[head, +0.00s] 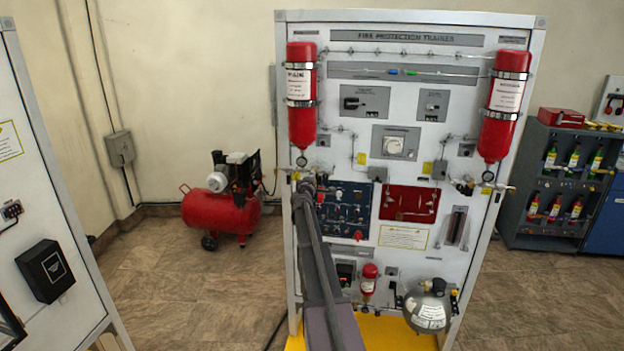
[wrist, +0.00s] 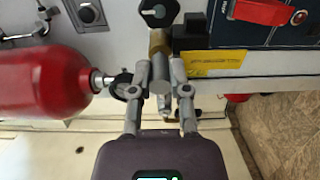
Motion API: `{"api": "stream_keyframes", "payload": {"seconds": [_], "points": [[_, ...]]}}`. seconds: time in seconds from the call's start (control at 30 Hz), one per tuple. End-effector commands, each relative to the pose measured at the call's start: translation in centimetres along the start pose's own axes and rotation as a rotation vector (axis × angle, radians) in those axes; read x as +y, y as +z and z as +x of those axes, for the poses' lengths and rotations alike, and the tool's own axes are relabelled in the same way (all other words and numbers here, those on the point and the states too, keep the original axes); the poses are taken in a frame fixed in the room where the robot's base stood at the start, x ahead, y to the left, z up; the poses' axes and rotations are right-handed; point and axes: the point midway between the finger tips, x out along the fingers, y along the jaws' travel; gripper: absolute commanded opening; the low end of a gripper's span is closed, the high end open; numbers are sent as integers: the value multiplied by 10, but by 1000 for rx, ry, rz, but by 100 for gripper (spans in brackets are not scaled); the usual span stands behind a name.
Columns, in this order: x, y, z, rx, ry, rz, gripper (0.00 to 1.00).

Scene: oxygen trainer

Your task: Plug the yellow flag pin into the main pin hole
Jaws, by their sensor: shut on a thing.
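My gripper (wrist: 164,75) is at the valve under the red MAIN cylinder, shut around a narrow part. A grey round-ended cylinder (wrist: 163,104) shows between its fingers, with a brass part (wrist: 158,42) beyond. A yellow flag (wrist: 213,63) lies against the right finger in the wrist view; the pin's shaft is hidden by the fingers. The MAIN cylinder (head: 301,110) hangs at the upper left of the panel, and its lower end (wrist: 45,82) is left of my gripper in the wrist view. I cannot make out the main pin hole or whether the pin is in it.
A round gauge (wrist: 122,84) sits close to the left finger. A black knob (wrist: 159,12) is just beyond the fingertips. The second red cylinder (head: 505,105) hangs at the panel's right. A red compressor (head: 222,208) stands on the floor to the left.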

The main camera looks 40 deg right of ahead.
Motion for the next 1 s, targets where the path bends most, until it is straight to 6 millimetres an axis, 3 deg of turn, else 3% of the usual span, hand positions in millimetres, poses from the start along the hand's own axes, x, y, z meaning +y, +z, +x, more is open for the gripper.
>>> {"api": "stream_keyframes", "payload": {"seconds": [0.77, 0.8, 0.9, 1.0], "points": [[0, 0, 12, -1, 0, 0, 0], [0, 0, 12, -1, 0, 0, 29], [0, 0, 12, 0, 0, 0, 59], [0, 0, 11, 0, 0, 0, 63]]}}
